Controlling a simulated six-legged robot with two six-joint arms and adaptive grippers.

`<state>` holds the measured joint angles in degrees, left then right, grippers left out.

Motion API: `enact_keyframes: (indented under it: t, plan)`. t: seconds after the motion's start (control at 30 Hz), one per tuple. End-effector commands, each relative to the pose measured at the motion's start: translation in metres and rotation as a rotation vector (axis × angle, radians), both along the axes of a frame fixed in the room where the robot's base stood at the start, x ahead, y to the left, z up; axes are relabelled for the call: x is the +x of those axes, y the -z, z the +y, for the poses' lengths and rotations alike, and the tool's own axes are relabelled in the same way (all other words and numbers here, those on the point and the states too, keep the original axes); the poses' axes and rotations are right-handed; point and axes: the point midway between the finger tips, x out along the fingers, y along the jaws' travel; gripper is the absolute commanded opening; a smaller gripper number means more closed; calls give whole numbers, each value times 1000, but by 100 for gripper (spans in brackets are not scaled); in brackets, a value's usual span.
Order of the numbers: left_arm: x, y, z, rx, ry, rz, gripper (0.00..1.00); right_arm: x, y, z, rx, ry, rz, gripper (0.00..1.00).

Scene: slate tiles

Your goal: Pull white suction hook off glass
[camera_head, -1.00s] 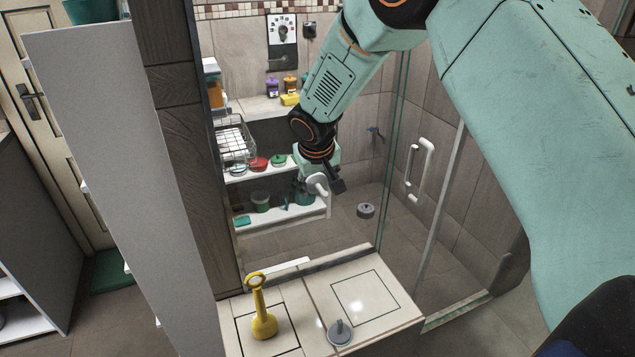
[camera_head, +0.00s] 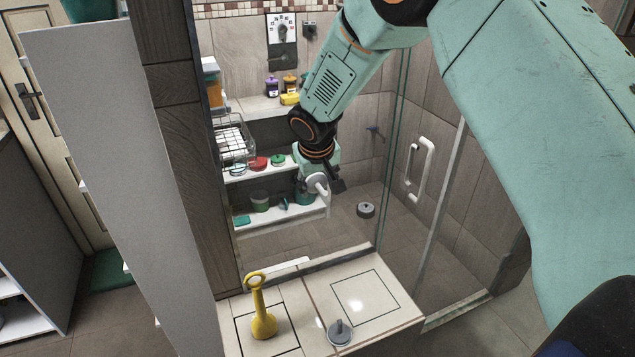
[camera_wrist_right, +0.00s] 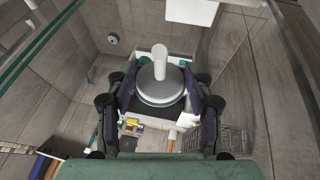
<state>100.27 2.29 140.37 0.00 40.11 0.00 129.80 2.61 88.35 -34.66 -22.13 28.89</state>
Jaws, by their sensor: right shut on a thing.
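The white suction hook (camera_head: 317,183) has a round grey-white disc and a stubby white peg. In the head view it is at the end of my right arm, in front of the lower shelves. My right gripper (camera_head: 325,181) is shut on it. In the right wrist view the hook (camera_wrist_right: 160,68) sits between the two dark fingers, its disc gripped at both sides and its peg pointing away from the palm. The glass (camera_head: 398,130) shows as a greenish edge to the right of the gripper. I cannot tell whether the disc touches a pane. My left gripper is not in view.
Shelves (camera_head: 262,227) with jars and bottles stand behind the gripper. A tiled ledge (camera_head: 385,325) in front carries a yellow plunger-shaped thing (camera_head: 263,322) and a grey suction piece (camera_head: 340,333). A glass door with a white handle (camera_head: 424,170) is at right. A grey round piece (camera_head: 366,210) lies on the shower floor.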

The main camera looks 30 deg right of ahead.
Motion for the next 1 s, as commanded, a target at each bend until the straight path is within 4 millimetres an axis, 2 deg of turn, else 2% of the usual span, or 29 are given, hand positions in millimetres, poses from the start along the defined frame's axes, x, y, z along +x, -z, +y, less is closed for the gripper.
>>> enact_keyframes:
  t: [1.0]
  plan:
    - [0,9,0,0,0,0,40,-13,3,0,-1,1,9,0]
